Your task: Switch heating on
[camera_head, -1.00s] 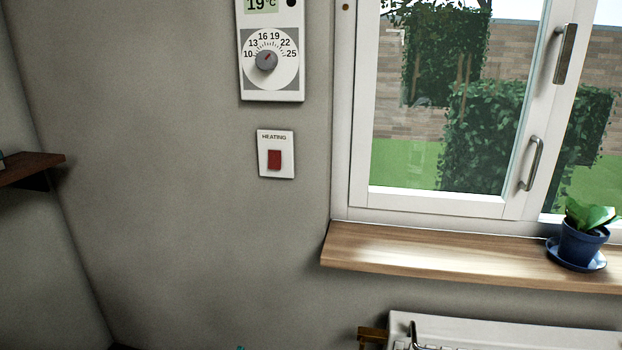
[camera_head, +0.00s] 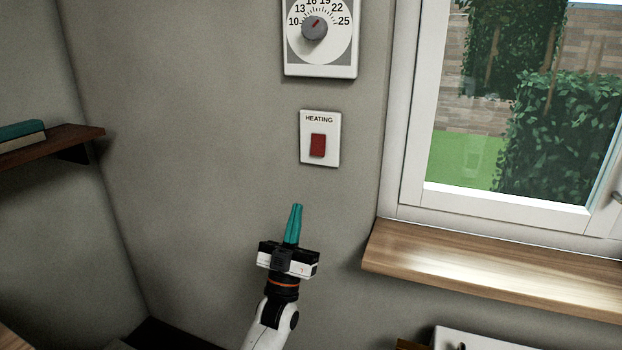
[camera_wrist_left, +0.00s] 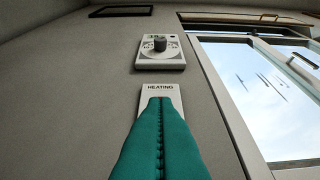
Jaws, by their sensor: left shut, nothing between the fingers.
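The heating switch is a white wall plate (camera_head: 333,152) marked HEATING with a red rocker (camera_head: 318,145). In the head view it is on the grey wall, below the thermostat and left of the window. My left gripper (camera_head: 297,207), with teal fingers, is shut and empty. It shows below the switch plate in the head view, fingers pointing up. In the left wrist view the closed fingers (camera_wrist_left: 161,105) cover the rocker, and only the top of the HEATING plate (camera_wrist_left: 160,88) shows. I cannot tell the gap between fingertips and switch. My right gripper is not in view.
A thermostat (camera_head: 345,67) with a grey dial (camera_head: 314,28) hangs above the switch. A wooden windowsill (camera_head: 480,262) juts out at the right, with a white radiator (camera_head: 470,338) below it. A dark shelf (camera_head: 60,144) with books is at the left. The wall around the switch is bare.

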